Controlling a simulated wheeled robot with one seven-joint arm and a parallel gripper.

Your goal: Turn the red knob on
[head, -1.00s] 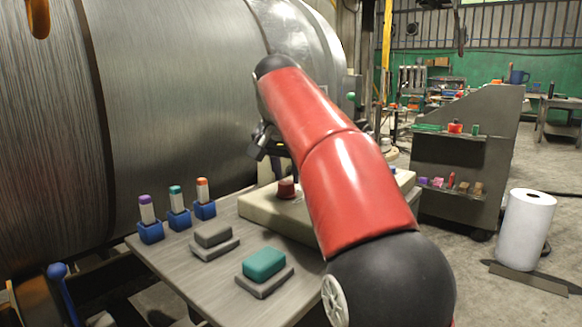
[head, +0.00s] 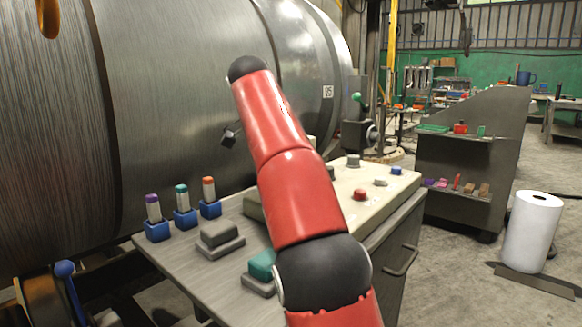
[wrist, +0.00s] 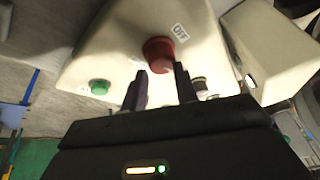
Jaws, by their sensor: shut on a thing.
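The red knob (wrist: 158,52) stands on a cream panel (wrist: 105,45) in the wrist view, with a white label reading "OFF" beside it. My gripper (wrist: 161,72) has its two dark fingers on either side of the knob and is shut on it. In the head view my red arm reaches over the control box (head: 385,205), and hides the fingertips and the gripped knob. A smaller red control (head: 360,195) shows on the box to the right of my arm.
A green button (wrist: 100,87) is on the panel in the wrist view. In the head view, blue holders with capped tubes (head: 182,205) and a grey block (head: 219,233) stand on the table left of my arm. A large metal cylinder (head: 170,90) rises behind.

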